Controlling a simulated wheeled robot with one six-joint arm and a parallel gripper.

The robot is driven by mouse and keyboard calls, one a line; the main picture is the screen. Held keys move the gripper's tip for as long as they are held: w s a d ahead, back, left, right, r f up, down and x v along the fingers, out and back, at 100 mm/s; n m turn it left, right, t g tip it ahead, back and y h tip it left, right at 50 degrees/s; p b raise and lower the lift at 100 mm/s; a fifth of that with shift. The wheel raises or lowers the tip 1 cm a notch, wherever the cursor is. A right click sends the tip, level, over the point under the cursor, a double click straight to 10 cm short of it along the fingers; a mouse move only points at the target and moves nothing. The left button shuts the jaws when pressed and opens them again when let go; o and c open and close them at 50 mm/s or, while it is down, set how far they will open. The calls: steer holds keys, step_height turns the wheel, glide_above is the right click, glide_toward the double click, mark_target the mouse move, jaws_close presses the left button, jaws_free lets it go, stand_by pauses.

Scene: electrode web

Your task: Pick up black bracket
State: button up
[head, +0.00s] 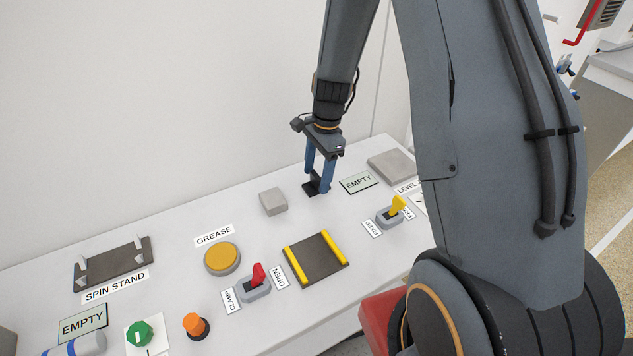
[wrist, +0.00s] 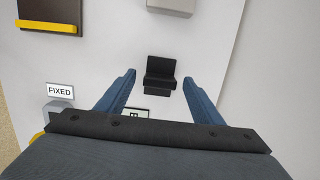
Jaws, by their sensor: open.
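The black bracket (wrist: 160,73) is a small dark L-shaped piece lying on the white bench top. In the wrist view it shows ahead of my open fingers, roughly centred between their lines. In the head view the bracket (head: 313,186) is at the fingertips, partly hidden by them. My gripper (head: 319,181) points down with its blue fingers apart. In the wrist view my gripper (wrist: 158,82) is open and empty, with one finger to each side of the bracket. I cannot tell the exact height of the fingertips over the bench.
A grey block (head: 273,201) stands left of the bracket. An EMPTY sign (head: 359,182) and a flat grey plate (head: 391,166) are to its right. A yellow switch (head: 396,207) and a dark plate with yellow strips (head: 316,261) are nearer the front. The wall runs behind.

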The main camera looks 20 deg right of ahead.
steer(key=shift+a+f, duration=0.1)
steer(key=shift+f, duration=0.8)
steer(key=c, duration=1.3)
steer(key=shift+r, duration=0.15)
